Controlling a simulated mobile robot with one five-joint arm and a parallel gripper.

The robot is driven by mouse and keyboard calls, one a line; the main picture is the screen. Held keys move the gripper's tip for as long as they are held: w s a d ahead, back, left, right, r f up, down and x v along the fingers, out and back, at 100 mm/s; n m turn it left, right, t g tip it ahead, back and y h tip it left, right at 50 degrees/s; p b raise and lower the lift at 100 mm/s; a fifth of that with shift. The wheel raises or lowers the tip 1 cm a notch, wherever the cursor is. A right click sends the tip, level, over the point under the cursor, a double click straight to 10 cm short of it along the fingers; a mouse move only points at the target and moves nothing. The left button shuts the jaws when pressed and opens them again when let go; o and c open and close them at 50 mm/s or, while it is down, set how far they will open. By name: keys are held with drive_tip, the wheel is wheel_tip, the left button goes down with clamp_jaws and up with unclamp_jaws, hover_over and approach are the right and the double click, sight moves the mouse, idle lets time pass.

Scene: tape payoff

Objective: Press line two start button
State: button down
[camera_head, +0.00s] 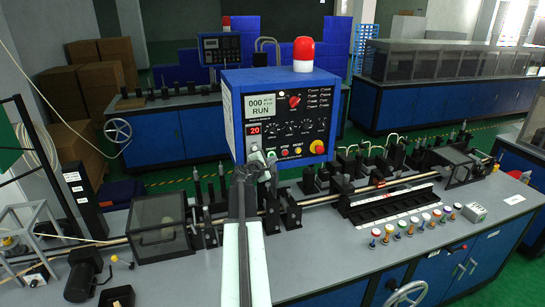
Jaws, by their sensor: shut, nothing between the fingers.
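A blue control box (272,85) with a black front panel stands above the bench at the picture's centre. Its display (261,107) reads "000" and "RUN", and a red readout (254,130) shows 20. Small buttons line the panel's lower edge, with a red mushroom button on a yellow base (316,147) at the right. I cannot read which is the line two start button. My gripper (261,158) is shut and empty, in front of the panel's lower left corner. It hides part of that corner, and I cannot tell whether it touches the panel.
A red and white beacon (304,54) tops the box. Machine fixtures and a long rod cover the grey bench (330,265), with several coloured knobs (413,224) at its right front. A second bench with another control panel (222,48) stands behind. Cardboard boxes (75,100) are stacked left.

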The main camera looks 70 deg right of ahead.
drive_tip(key=shift+s, duration=0.1)
drive_tip(key=s+a, duration=0.1)
drive_tip(key=a, duration=0.1)
drive_tip(key=s+a, duration=0.2)
drive_tip(key=shift+s+a, duration=0.3)
idle(0.7)
